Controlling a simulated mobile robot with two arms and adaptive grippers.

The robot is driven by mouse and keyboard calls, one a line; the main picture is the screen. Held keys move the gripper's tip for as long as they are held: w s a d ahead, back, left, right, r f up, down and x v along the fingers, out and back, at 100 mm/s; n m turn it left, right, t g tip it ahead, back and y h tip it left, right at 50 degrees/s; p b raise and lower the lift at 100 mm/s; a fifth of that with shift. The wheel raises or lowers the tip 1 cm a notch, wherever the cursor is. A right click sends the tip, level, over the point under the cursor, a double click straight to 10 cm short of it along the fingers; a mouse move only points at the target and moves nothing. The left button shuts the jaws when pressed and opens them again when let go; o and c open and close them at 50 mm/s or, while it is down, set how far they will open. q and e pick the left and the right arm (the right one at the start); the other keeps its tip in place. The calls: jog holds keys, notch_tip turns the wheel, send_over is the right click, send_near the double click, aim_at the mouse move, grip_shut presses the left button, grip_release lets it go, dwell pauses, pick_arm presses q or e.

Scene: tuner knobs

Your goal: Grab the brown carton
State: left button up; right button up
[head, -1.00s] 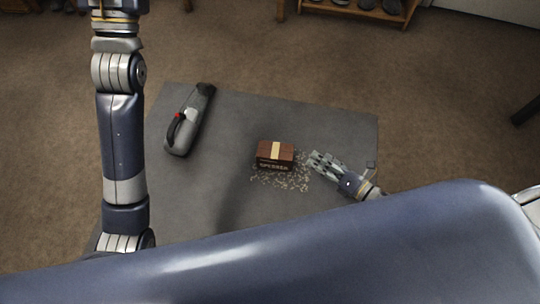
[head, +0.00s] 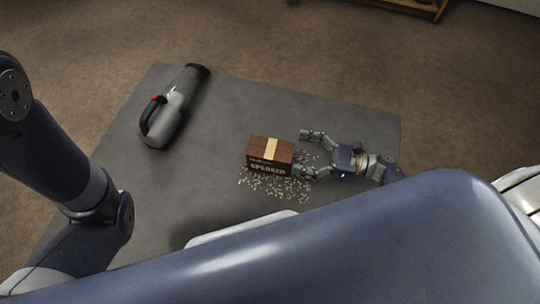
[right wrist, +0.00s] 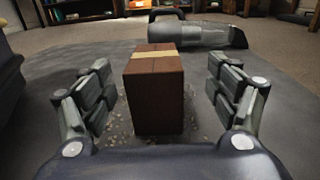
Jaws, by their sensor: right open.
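In the right wrist view the carton (right wrist: 153,92) stands upright between the two spread fingers (right wrist: 160,92), with a gap on each side. The left arm shows at the left of the head view, but its gripper is out of view.
Small pale bits (head: 270,187) lie scattered around the carton's base. A wooden shelf (head: 415,8) stands on the carpet beyond.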

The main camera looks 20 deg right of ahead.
aim_at(271, 149)
jog(key=x, duration=0.3)
jog(key=shift+w+a+b, duration=0.15)
jog(key=shift+a+b, duration=0.2)
jog(key=b+x, duration=0.1)
jog(key=x, duration=0.1)
jog(key=b+x, duration=0.1)
jog(key=x, duration=0.1)
jog(key=shift+s+a+f, duration=0.15)
jog(key=shift+s+a, duration=0.1)
jog(key=shift+a, duration=0.2)
jog(key=shift+w+a+b, duration=0.25)
jog(key=shift+a+b, duration=0.1)
jog(key=shift+a, duration=0.05)
jog(key=c, duration=1.1)
